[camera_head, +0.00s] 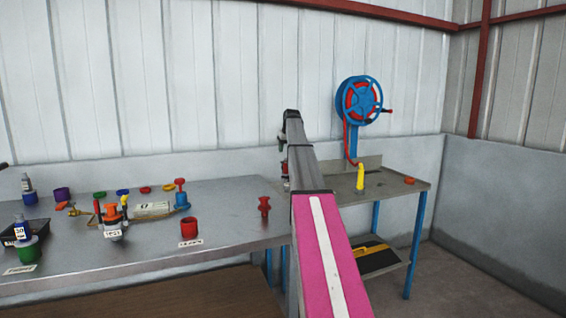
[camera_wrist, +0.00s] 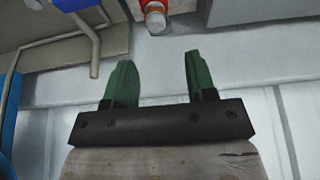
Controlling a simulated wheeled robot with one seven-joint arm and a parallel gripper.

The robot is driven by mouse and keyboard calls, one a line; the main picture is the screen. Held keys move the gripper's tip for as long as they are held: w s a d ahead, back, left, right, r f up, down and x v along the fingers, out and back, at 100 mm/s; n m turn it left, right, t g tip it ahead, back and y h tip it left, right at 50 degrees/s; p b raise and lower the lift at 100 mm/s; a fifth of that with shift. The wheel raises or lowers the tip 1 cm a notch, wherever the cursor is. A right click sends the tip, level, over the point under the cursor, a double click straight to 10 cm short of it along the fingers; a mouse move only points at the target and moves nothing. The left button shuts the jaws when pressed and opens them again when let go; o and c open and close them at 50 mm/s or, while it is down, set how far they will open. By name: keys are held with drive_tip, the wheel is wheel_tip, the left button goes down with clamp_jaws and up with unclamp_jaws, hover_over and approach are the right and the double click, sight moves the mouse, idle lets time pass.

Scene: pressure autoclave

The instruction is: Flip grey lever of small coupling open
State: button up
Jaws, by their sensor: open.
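My gripper (camera_wrist: 155,80) shows in the wrist view with two green fingers spread apart and nothing between them. Beyond the fingertips, at the top left, a bent grey rod (camera_wrist: 95,45) hangs beside a grey-brown surface. A small fitting with a red body and pale end (camera_wrist: 155,18) shows at the top edge, between the fingers' directions and apart from them. I cannot tell whether either belongs to the small coupling. In the head view my arm covers the area around its far end, and the gripper's fingers are hidden there.
A blue hose reel (camera_head: 359,101) stands behind a small side table (camera_head: 400,187) with a yellow object (camera_head: 360,176) and a red piece (camera_head: 409,180). The long workbench (camera_head: 235,215) at left holds several coloured parts, including a red spool-shaped piece (camera_head: 264,206) near my arm.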

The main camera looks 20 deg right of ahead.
drive_tip(key=x, duration=0.8)
drive_tip(key=shift+f, duration=0.25)
drive_tip(key=shift+w, duration=0.1)
clamp_jaws()
